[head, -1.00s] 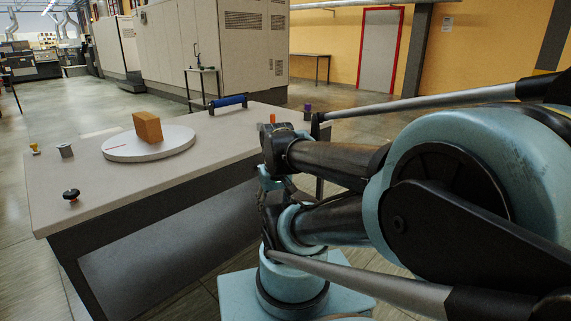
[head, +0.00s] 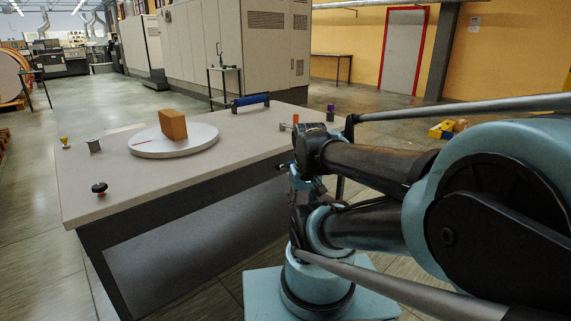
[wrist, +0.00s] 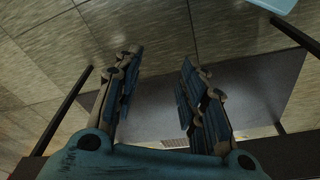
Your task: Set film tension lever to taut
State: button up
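No part is labelled as the film tension lever. A small upright piece with an orange tip (head: 295,119) stands at the right part of the table, partly hidden behind my arm; I cannot tell whether it is the lever or how it is set. My gripper (wrist: 158,85) is open in the wrist view, its two fingers well apart with nothing between them. It points toward the floor and a grey panel, clear of any table part. In the head view the gripper is mostly hidden among my arm links.
The table (head: 105,207) bears a white turntable (head: 150,150) with an orange-brown block (head: 173,125), a black knob (head: 99,188), a grey spool (head: 94,146), a yellow piece (head: 64,142), a blue bar handle (head: 250,100) and a purple-topped piece (head: 330,113). Open floor lies left.

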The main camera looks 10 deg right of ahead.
aim_at(280, 167)
jog(key=u, duration=0.85)
jog(key=k, duration=1.6)
jog(key=z, duration=0.95)
jog(key=i, duration=1)
jog(key=u, duration=0.05)
